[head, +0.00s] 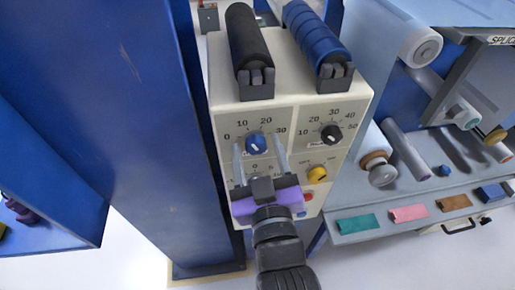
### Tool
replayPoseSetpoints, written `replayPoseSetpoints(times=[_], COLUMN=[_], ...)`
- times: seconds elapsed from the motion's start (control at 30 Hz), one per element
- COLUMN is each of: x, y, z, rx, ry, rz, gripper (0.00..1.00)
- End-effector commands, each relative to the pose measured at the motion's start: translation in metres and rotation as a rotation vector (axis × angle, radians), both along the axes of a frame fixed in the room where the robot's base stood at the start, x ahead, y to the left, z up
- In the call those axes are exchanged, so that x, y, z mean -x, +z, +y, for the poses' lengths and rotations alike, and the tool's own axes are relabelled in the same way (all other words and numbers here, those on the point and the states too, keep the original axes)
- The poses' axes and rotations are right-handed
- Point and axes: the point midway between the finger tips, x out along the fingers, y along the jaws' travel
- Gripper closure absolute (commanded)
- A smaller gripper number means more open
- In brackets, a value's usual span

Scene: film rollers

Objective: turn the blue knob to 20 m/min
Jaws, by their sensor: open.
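The blue knob (256,141) sits on the front of a cream control box (292,107), inside a dial marked 0, 10, 20 and 30. Its pointer is too small to read with certainty. My gripper (259,144) is open in front of the box, with a purple body and two pale grey fingers. One finger appears left of the blue knob and the other right of it. I cannot tell whether they touch it or how far they stand off. The gripper hides part of the lower panel.
A black knob (331,134) with a 10 to 50 dial is to the right, and a yellow knob (317,174) is below it. Black (247,40) and blue (312,35) rollers lie on top. A blue column (110,110) stands close on the left.

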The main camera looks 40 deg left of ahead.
Motion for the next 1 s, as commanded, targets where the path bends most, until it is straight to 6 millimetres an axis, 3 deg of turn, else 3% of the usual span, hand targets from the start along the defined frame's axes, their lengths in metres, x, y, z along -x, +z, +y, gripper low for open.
replayPoseSetpoints(times=[0.07,0.3,0.37,0.67,1.0], x=[0.0001,0.0003,0.0003,0.0002,-0.0007], y=[0.0000,0.0001,0.0001,0.0007,0.0024], z=[-0.0002,-0.0003,-0.0003,-0.0002,-0.0010], rx=[0.000,0.000,0.000,-0.025,-0.172], ry=[0.000,0.000,0.000,0.000,-0.001], rz=[0.000,0.000,0.000,0.031,0.202], gripper=[0.45,0.92,1.00,1.00,1.00])
